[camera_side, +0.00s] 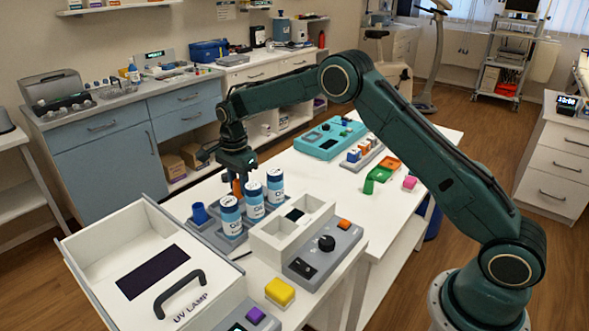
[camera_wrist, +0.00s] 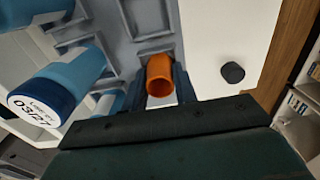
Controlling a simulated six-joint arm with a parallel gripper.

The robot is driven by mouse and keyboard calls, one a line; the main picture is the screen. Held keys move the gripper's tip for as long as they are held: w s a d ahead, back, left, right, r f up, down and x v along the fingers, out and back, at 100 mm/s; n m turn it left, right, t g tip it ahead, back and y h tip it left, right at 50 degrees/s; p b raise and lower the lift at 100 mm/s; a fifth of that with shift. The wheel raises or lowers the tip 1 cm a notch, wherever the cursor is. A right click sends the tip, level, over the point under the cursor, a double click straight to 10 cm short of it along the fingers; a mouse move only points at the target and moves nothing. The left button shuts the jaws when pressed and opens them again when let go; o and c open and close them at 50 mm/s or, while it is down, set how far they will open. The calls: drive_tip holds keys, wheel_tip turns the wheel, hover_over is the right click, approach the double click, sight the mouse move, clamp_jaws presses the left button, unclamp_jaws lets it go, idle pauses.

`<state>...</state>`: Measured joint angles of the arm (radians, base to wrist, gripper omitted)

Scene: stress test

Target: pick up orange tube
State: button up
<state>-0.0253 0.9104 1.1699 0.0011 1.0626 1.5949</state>
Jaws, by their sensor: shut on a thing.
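The orange tube (camera_wrist: 160,76) is between my gripper's fingers (camera_wrist: 158,92) in the wrist view, its open round end facing the camera. My gripper is shut on it. In the side view the orange tube (camera_side: 237,188) shows partly under my gripper (camera_side: 239,172), behind the blue-and-white bottles. The grey rack (camera_wrist: 117,30) with square slots lies beneath and beside the tube in the wrist view. Whether the tube's lower end is clear of its slot I cannot tell.
Several labelled blue-and-white bottles (camera_side: 254,199) stand close to my gripper. A blue cup (camera_side: 200,213) stands at the rack's left. A white UV lamp box (camera_side: 118,244) and a divided white box (camera_side: 282,241) are nearer the camera. A black knob (camera_wrist: 233,72) lies right of the rack.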

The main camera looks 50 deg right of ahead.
wheel_tip(320, 180, up, 20)
idle(0.7)
drive_tip(key=shift+d, duration=0.1)
idle(0.5)
